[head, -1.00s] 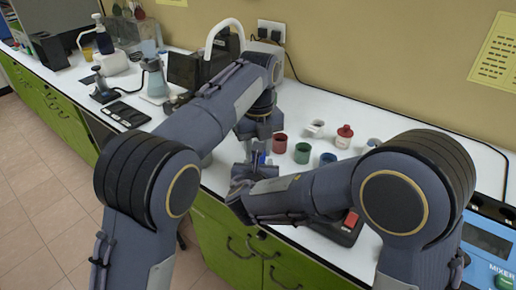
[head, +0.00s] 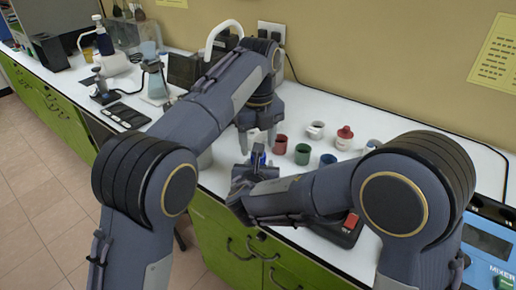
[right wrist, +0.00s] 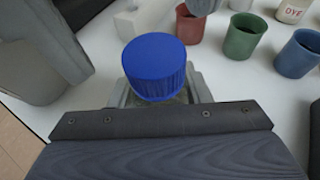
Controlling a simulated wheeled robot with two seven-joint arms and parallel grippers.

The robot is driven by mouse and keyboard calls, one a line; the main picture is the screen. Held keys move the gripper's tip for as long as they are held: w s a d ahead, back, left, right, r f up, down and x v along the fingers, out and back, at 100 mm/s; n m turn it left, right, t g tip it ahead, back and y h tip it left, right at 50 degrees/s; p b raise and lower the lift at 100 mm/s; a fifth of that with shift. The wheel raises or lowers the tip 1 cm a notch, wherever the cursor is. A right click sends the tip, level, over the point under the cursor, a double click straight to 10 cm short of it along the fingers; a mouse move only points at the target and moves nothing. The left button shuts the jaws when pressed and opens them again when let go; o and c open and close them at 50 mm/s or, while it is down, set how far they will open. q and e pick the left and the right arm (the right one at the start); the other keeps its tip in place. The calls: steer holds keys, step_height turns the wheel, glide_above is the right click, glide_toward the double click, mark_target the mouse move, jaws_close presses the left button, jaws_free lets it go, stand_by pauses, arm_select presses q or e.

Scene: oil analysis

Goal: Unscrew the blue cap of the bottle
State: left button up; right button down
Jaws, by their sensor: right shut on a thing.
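The bottle's blue cap (right wrist: 155,65) sits on top of the bottle in the right wrist view; in the head view it is a small dark blue spot (head: 258,158). The bottle body is mostly hidden below the cap and between my right gripper's jaws. My right gripper (head: 250,173) is shut on the bottle; its jaws flank the bottle under the cap in the right wrist view (right wrist: 160,95). My left gripper (head: 257,142) points down just above the cap with its fingers spread. In the right wrist view its fingers are apart, at upper left and top.
A red cup (head: 280,144), a green cup (head: 302,154) and a blue cup (head: 327,161) stand just right of the grippers. A mixer (head: 490,245) is at far right.

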arm_select(q)
steer(key=shift+r, duration=0.95)
steer(key=shift+c, duration=0.4)
step_height(320, 180, up, 3)
steer(key=m, duration=0.3)
steer(key=shift+f, duration=4)
steer(key=c, duration=1)
steer(key=n, duration=0.3)
